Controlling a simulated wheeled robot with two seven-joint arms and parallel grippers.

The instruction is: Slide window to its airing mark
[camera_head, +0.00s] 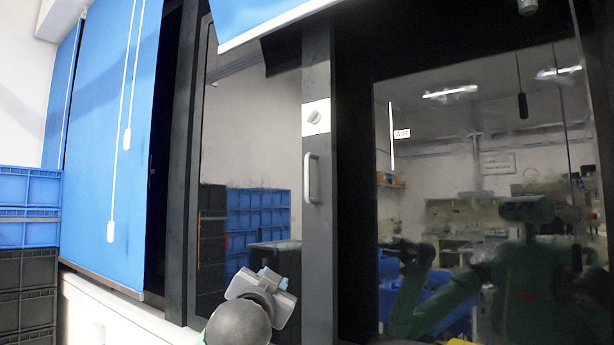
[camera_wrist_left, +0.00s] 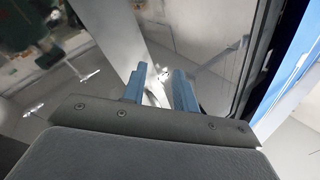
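The sliding window has a dark grey upright sash bar (camera_head: 318,240) with a pale vertical handle (camera_head: 311,178) and a white latch plate with a knob (camera_head: 315,117) above it. The airing mark is a white vertical line (camera_head: 391,135) with a small "AIR" label (camera_head: 401,134), on the glass right of the bar. My left gripper (camera_head: 272,278) is below and left of the handle, apart from it in the head view. In the left wrist view its blue fingers (camera_wrist_left: 160,90) are spread; a pale part shows between them, but contact cannot be told. My right gripper is not in view.
A blue blind (camera_head: 100,150) with pull cords hangs at the left, and another blue blind edge (camera_head: 260,15) hangs above. Stacked blue and black crates (camera_head: 28,190) stand at the far left. A white sill (camera_head: 110,315) runs below. The right pane reflects the room and my body.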

